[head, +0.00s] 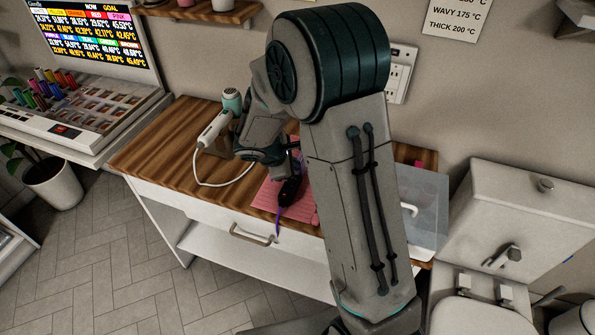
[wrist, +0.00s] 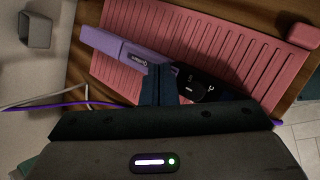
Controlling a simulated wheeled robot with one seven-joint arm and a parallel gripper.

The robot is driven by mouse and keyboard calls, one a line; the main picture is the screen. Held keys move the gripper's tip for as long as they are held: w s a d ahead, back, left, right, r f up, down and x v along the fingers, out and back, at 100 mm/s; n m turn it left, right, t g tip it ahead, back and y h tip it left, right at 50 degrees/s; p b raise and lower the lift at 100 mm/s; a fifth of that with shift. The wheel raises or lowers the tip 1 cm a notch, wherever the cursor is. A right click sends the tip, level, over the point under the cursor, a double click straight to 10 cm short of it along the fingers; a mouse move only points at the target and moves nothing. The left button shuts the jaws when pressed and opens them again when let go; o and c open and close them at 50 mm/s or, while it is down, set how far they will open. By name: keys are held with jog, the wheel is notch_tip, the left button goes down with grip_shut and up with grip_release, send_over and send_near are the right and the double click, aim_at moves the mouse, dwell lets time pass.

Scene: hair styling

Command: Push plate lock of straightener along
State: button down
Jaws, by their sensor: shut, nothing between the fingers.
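The straightener lies on a ribbed pink mat (wrist: 262,48). In the wrist view its purple body (wrist: 125,50) runs to the left and its black end (wrist: 205,86) to the right. In the head view the black part (head: 290,191) shows beside my arm, with a purple cord hanging over the table's front edge. My gripper (wrist: 158,78) is shut and empty, its fingertips over the straightener where the purple meets the black. I cannot tell whether they touch it. The plate lock is not clearly distinguishable; my fingers cover part of that area.
A white and teal hair dryer (head: 215,128) with a white cable stands left on the wooden table (head: 150,150). A clear bin (head: 428,190) is at the table's right end. A pink block (wrist: 303,35) sits at the mat's corner. My arm hides the table's middle.

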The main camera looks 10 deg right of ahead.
jog(key=shift+w+a, duration=0.2)
jog(key=shift+a, duration=0.1)
dwell(0.5)
jog(key=shift+r, duration=0.45)
dwell(0.5)
notch_tip(320, 180, up, 7)
jog(key=p, duration=0.5)
dwell(0.5)
jog(key=s+d+r+m+g+y, duration=0.2)
jog(key=s+d+r+m, duration=0.2)
jog(key=s+r+m, duration=0.55)
jog(key=s+a+r+m+y, duration=0.1)
jog(key=s+m+y, duration=0.1)
jog(key=s, duration=0.5)
jog(key=s+a+r+m+t+y, duration=0.1)
jog(key=s+m, duration=0.3)
jog(key=s, duration=0.4)
jog(key=shift+a+r+y, duration=0.25)
jog(key=shift+r+y, duration=0.05)
jog(key=shift+y, duration=0.3)
